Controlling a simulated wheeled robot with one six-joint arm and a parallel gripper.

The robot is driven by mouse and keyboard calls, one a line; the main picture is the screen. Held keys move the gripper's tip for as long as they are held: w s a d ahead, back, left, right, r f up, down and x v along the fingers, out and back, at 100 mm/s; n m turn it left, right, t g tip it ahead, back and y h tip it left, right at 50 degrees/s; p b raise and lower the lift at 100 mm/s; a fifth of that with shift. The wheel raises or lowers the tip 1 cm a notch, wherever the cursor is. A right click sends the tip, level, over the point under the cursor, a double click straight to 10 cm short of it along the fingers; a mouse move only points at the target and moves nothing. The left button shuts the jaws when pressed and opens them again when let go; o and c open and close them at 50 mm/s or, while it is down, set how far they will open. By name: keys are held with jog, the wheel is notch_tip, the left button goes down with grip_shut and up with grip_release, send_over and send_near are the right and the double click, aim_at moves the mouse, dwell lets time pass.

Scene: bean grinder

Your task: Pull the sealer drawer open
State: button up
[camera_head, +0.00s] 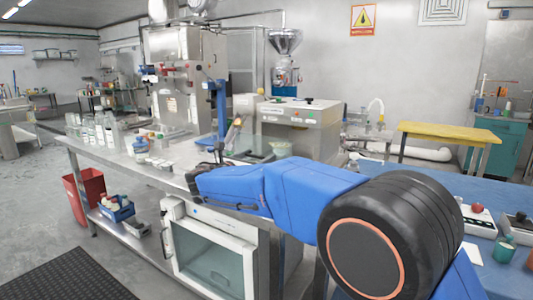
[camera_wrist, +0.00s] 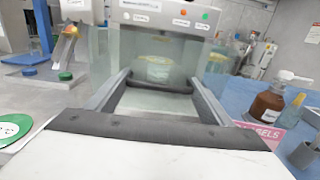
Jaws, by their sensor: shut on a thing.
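The sealer (camera_wrist: 160,14) fills the upper middle of the wrist view, a pale machine with small green and orange lights on its front. A dark bar handle (camera_wrist: 160,87) lies level across the front of its clear drawer part. A round tub with a yellowish label (camera_wrist: 155,68) shows just behind the handle. I cannot tell how far the drawer is out.
A brown bottle (camera_wrist: 266,106) stands on the right near a grey cup (camera_wrist: 306,154). Glass bottles (camera_head: 95,130) line the bench's left in the head view.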

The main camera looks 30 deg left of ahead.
jog(key=shift+s+a, duration=0.15)
jog(key=shift+s, duration=1.95)
jog(key=o, duration=1.5)
jog(key=s+a, duration=0.1)
jog(key=s, duration=1.6)
jog(key=shift+s+a, duration=0.15)
jog(key=shift+a, duration=0.05)
